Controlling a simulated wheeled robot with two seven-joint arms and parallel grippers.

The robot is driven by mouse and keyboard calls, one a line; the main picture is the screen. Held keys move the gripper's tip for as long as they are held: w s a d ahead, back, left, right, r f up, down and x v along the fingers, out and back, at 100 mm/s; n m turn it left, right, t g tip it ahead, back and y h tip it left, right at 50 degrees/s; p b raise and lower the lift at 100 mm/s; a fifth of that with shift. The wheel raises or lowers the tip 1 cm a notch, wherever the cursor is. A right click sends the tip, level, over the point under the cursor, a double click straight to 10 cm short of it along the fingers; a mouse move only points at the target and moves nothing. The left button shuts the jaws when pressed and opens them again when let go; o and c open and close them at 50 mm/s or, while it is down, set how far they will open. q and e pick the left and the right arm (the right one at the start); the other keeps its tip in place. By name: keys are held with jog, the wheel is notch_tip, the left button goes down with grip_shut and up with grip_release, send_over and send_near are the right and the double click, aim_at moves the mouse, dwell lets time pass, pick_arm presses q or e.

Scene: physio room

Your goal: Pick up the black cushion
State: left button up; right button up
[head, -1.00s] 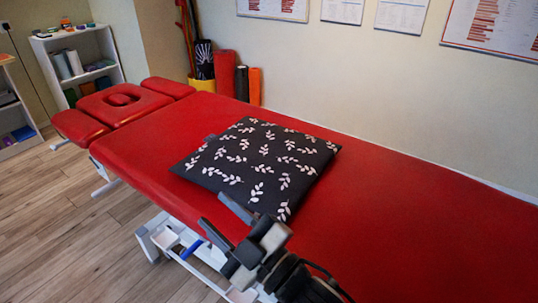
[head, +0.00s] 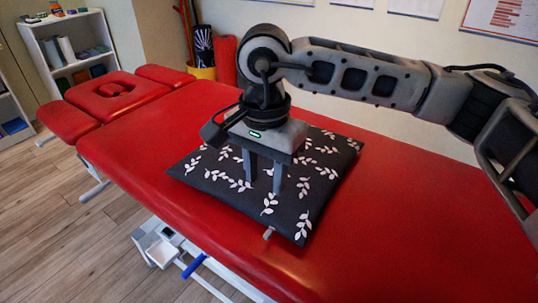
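The black cushion (head: 325,185), printed with white leaf sprigs, lies flat on the red treatment table (head: 420,220). My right gripper (head: 263,188) points down over the middle of the cushion. Its two fingers are apart, with black patterned cloth visible between and around them. The fingertips are at or just above the cushion's top; I cannot tell whether they touch it. My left gripper is not in view.
The table's red headrest (head: 115,95) with a face hole is at the far left. A white shelf (head: 70,50) and rolled mats (head: 226,60) stand behind. A small pale piece (head: 268,233) shows at the cushion's near edge. The table is bare right of the cushion.

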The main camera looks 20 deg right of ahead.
send_over(269, 230)
jog(key=f, duration=1)
jog(key=shift+s+a, duration=0.1)
jog(key=shift+a, duration=0.15)
jog(key=shift+d+f, duration=0.15)
jog(key=shift+f, duration=1.25)
jog(key=shift+d+f, duration=0.15)
jog(key=shift+f, duration=1.2)
grip_shut()
